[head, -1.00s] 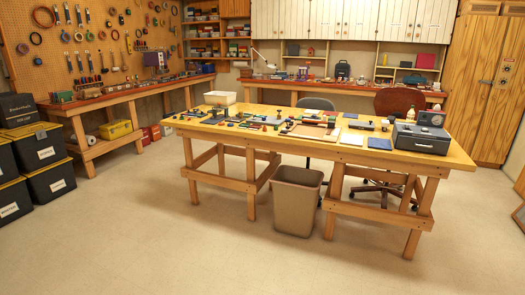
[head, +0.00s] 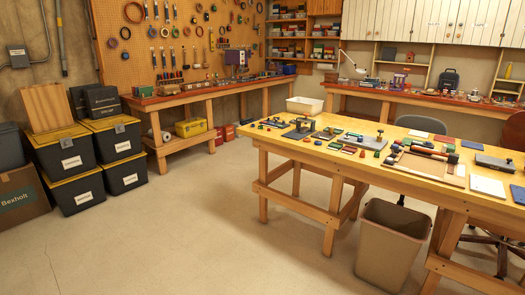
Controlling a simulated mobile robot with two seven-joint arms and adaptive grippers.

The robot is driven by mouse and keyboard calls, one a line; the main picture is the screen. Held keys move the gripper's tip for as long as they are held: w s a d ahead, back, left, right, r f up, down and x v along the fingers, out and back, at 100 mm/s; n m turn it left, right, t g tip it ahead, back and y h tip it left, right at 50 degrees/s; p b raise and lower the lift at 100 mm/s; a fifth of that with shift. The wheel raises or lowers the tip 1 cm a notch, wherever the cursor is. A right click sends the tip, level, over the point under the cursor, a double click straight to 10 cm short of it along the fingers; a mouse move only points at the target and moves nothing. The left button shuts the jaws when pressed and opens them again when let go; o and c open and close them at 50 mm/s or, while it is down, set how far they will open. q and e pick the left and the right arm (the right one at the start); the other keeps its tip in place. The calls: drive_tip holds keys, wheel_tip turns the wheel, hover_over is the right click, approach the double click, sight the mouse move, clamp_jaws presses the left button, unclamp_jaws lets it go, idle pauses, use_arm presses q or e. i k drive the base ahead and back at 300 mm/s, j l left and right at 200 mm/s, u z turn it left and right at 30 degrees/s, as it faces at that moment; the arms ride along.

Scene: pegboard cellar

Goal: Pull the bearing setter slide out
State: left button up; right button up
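Neither of my grippers is in view. The wooden worktable (head: 330,188) stands at the right, with many small tools and devices on it. A dark device with an upright part (head: 299,127) stands near its left end. A grey flat plate with a dark knob (head: 367,143) lies to the right of that. I cannot tell which of these is the bearing setter, and its slide is too small to make out.
A beige bin (head: 392,245) stands against the table's front side. Black crates with yellow lids (head: 68,163) and a cardboard box (head: 22,205) stand at the left. A pegboard bench (head: 205,92) runs along the back. The floor (head: 190,230) in front is clear.

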sight(304, 130)
drive_tip(key=i+z, duration=0.1)
drive_tip(key=i, duration=0.35)
drive_tip(key=i+j+z, duration=0.1)
drive_tip(key=i, duration=0.4)
drive_tip(key=i+j+z, duration=0.1)
drive_tip(key=i, duration=0.35)
drive_tip(key=i+j+z, duration=0.25)
drive_tip(key=i+z, duration=0.2)
drive_tip(key=i+j+z, duration=0.45)
drive_tip(key=k+l, duration=0.05)
drive_tip(key=l, duration=0.05)
